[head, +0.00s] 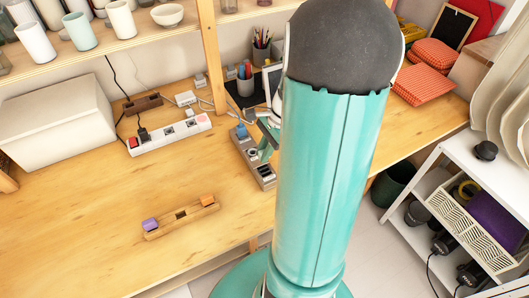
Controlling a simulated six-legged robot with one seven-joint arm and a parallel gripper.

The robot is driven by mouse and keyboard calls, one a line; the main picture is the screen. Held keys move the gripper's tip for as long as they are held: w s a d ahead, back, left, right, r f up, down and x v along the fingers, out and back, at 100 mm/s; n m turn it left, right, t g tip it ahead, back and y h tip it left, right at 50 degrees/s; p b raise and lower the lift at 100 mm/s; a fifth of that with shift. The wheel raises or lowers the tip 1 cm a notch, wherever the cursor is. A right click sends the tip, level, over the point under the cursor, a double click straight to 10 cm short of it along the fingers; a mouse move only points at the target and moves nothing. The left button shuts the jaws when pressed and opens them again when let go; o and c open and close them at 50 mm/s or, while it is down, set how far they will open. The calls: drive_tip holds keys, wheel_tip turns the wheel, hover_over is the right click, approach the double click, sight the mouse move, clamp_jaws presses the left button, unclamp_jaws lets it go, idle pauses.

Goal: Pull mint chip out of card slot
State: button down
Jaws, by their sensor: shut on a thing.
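A long grey slotted block (266,178) stands on the wooden desk, just left of my teal arm. A blue piece (241,132) sits at its far end. My gripper (265,139) is over the middle of this block, partly hidden behind my arm. It is shut on a small mint piece, the mint chip (265,152). The mint chip is at the block's top; I cannot tell whether its lower end is still inside a slot.
A wooden holder (181,217) with a purple block (150,224), an orange block (207,200) and an empty middle slot lies front left. A white power strip (170,135), pencil cups and a white box (58,120) stand behind. The desk's left front is clear.

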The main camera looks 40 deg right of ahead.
drive_tip(key=shift+r, duration=1.35)
